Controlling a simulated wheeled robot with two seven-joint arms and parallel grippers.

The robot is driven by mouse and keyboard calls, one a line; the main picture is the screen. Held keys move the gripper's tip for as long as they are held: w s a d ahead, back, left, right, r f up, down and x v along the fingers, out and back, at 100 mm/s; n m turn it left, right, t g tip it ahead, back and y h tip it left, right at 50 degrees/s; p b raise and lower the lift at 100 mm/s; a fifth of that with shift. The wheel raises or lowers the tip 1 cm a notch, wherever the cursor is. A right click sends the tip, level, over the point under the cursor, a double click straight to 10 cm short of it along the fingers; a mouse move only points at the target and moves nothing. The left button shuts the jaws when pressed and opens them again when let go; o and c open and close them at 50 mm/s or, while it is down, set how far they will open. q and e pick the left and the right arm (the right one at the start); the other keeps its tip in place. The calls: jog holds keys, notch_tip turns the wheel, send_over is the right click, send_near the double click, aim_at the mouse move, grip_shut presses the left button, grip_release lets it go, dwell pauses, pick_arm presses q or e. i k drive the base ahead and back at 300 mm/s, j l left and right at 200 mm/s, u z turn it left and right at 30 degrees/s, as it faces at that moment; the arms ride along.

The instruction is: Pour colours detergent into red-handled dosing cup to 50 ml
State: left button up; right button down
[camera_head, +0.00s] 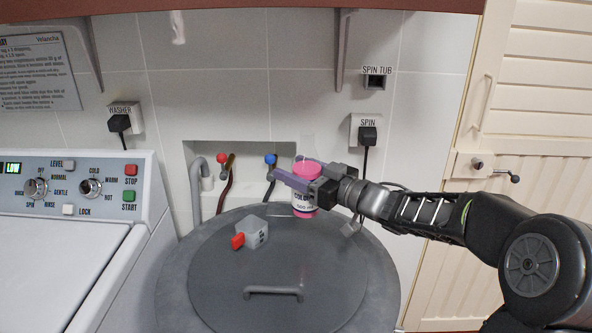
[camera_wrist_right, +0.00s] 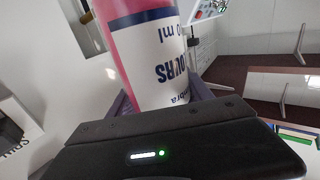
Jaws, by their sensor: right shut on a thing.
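The colours detergent bottle (camera_head: 304,208) is pink with a white label and looks upright over the back edge of the round grey lid. It fills the middle of the right wrist view (camera_wrist_right: 155,50), its label upside down there. My right gripper (camera_head: 300,181) is shut around the bottle's middle. I cannot tell whether the bottle's base touches the lid. The dosing cup (camera_head: 257,230) is a small grey cup with a red handle (camera_head: 238,241). It stands on the lid, left of and nearer than the bottle. Its fill level cannot be seen. My left gripper is not in view.
The round lid (camera_head: 320,275) has a grey bar handle (camera_head: 273,291) near its front. A washer control panel (camera_head: 85,188) stands at the left. Red (camera_head: 222,158) and blue (camera_head: 270,159) taps with hoses sit in a wall recess behind. The lid's middle is clear.

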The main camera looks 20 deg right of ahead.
aim_at(253, 231)
jog(key=k+l, duration=0.5)
jog(key=k, duration=0.15)
jog(key=k+l, duration=0.55)
jog(key=k, duration=0.15)
